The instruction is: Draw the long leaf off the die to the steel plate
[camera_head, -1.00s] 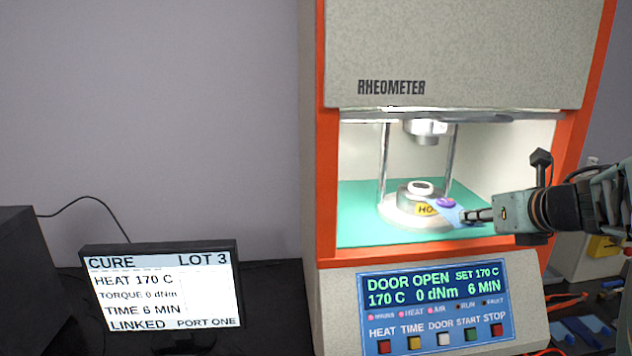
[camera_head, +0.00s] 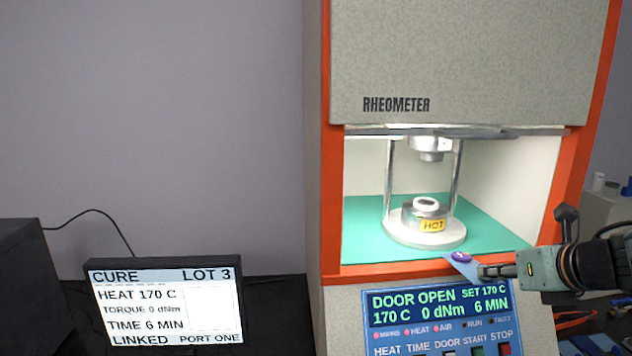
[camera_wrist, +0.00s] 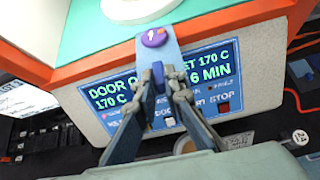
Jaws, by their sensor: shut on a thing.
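My gripper (camera_head: 481,271) is shut on the near end of a blue leaf (camera_head: 468,266), in front of the rheometer opening's lower edge. A purple disc (camera_head: 460,257) lies on the leaf's far end. The wrist view shows the disc (camera_wrist: 154,37) with a pale mark on it, and the blue leaf (camera_wrist: 168,58) between my fingertips (camera_wrist: 167,76). The round lower die (camera_head: 411,217) stands inside the chamber with a yellow HOT label and a white ring on top. The leaf is apart from the die. I cannot make out the steel plate.
The rheometer (camera_head: 450,60) has its door open, and its control panel (camera_head: 440,303) sits below my gripper. An upper die (camera_head: 430,148) hangs over the lower one between two posts. A monitor (camera_head: 165,300) stands at left. Tools and blue items (camera_head: 592,343) lie at lower right.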

